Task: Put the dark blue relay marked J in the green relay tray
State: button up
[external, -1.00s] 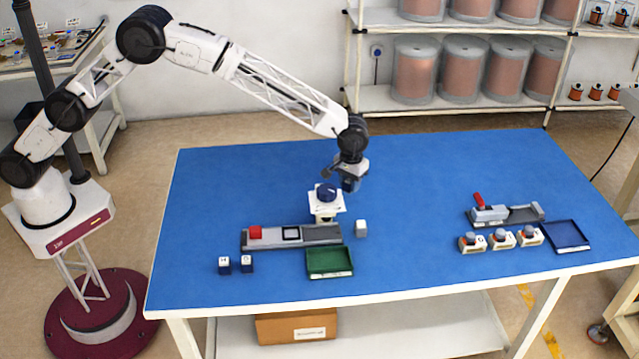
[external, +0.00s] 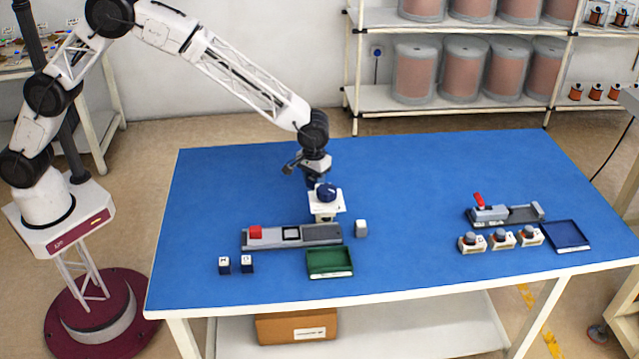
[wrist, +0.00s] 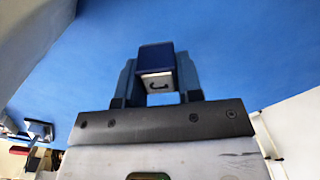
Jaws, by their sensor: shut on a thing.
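The dark blue relay (wrist: 156,57) has a white face with a dark letter that looks like a J turned on its side. In the wrist view it sits between both fingers of my gripper (wrist: 160,78), which is shut on it. The green relay tray (external: 330,262) lies at the front of the table and looks empty.
A grey fixture (external: 292,236) with a red block lies behind the tray. Two dark blue relays (external: 224,264) (external: 247,263) stand left of the tray, and a pale grey cube (external: 361,228) stands to its right. A blue tray (external: 567,236) is far right. The table's middle is clear.

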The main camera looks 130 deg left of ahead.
jog(key=shift+s+d, duration=0.2)
jog(key=shift+s, duration=0.1)
dwell(0.6)
